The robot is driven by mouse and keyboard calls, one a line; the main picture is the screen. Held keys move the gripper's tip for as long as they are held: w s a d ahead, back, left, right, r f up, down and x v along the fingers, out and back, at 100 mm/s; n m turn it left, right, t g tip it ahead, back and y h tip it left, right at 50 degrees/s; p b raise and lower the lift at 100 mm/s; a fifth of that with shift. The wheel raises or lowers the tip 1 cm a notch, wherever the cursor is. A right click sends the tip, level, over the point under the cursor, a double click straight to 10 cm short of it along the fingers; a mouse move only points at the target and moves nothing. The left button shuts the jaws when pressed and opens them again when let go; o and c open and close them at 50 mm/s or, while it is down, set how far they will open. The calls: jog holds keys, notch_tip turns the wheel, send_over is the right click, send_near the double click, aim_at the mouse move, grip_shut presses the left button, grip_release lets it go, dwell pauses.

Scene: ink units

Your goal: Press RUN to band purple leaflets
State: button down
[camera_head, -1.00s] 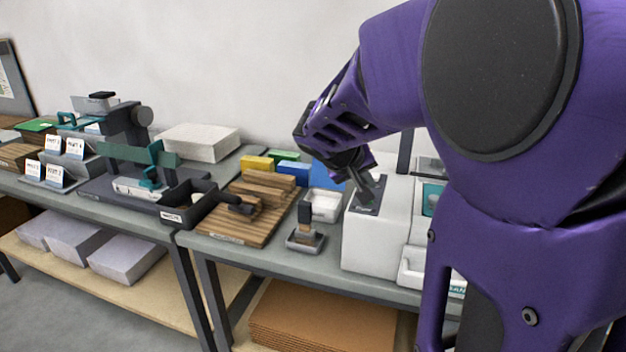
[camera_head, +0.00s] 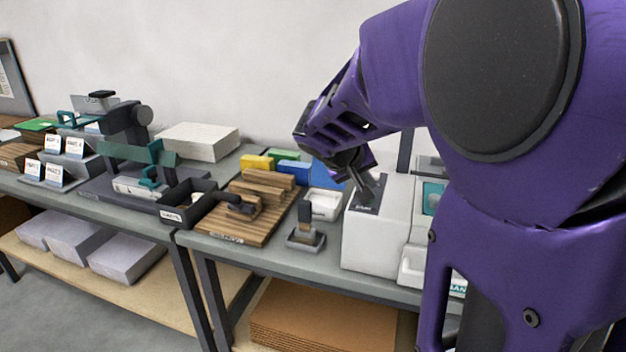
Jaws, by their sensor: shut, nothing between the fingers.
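A white box-shaped machine (camera_head: 376,241) stands on the right bench. A dark panel (camera_head: 366,207) with small, unreadable lettering lies on its top left. My gripper (camera_head: 370,197) is shut and empty, pointing down with its tips at or just above this panel. I cannot tell whether the tips touch it, and they may hide a button there. A RUN label cannot be read. No purple leaflets can be made out; my purple arm covers much of the right side.
Left of the machine are a white tray (camera_head: 324,204), a stamp-like tool on a base (camera_head: 305,236) and a striped wooden board (camera_head: 231,222). Blue, green and yellow blocks stand behind. A dark press (camera_head: 125,130) and a black bin (camera_head: 187,206) stand on the left bench.

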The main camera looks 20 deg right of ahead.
jog(key=shift+f+b, duration=0.35)
jog(key=shift+b, duration=0.05)
jog(key=shift+f, duration=0.55)
dwell(0.8)
jog(key=shift+r, duration=0.15)
jog(key=shift+r+p, duration=0.35)
jog(key=shift+r, duration=0.5)
jog(key=shift+r+p, duration=1.55)
jog(key=shift+r, duration=0.95)
dwell(0.4)
